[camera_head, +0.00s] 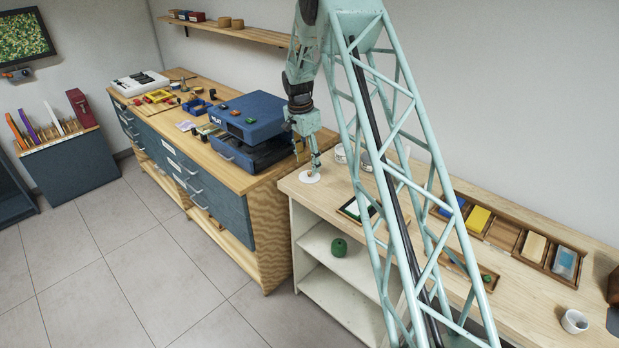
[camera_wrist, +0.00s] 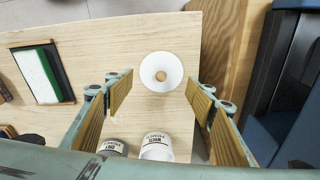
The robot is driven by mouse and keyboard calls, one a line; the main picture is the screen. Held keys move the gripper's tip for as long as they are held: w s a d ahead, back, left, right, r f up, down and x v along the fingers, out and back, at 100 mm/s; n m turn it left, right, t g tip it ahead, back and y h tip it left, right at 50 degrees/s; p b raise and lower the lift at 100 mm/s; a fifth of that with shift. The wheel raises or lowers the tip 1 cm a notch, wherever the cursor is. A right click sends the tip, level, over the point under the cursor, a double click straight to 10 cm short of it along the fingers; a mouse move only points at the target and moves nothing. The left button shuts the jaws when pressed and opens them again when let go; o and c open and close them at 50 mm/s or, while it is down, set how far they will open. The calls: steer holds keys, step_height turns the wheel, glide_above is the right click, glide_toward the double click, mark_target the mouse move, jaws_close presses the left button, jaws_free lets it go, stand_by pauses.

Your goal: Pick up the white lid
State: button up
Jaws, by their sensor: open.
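The white lid (camera_wrist: 161,72) is a round disc with a small tan knob at its middle. It lies flat on the light wooden table (camera_wrist: 140,30), near the table's edge. In the head view the lid (camera_head: 309,177) is at the left end of the table, under my gripper (camera_head: 314,172). In the wrist view my gripper (camera_wrist: 164,98) is open, with one ribbed finger pad on each side of the lid. The pads stand apart from the lid, and nothing is held between them.
Two labelled containers, a grey one (camera_wrist: 113,148) and a white one (camera_wrist: 156,147), stand close by the lid. A framed green and white block (camera_wrist: 37,76) lies to the left. A blue machine (camera_head: 248,117) sits on the neighbouring bench. A divided wooden tray (camera_head: 505,238) lies along the wall.

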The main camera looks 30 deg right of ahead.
mark_target(309, 173)
steer(key=shift+w+d+f, duration=0.1)
steer(key=shift+d+f, duration=0.1)
steer(key=shift+f, duration=1.1)
steer(key=shift+w+d+f, duration=0.1)
steer(key=shift+d+f, duration=0.05)
steer(key=shift+f, duration=1.15)
steer(key=shift+s, duration=0.1)
steer(key=c, duration=1.7)
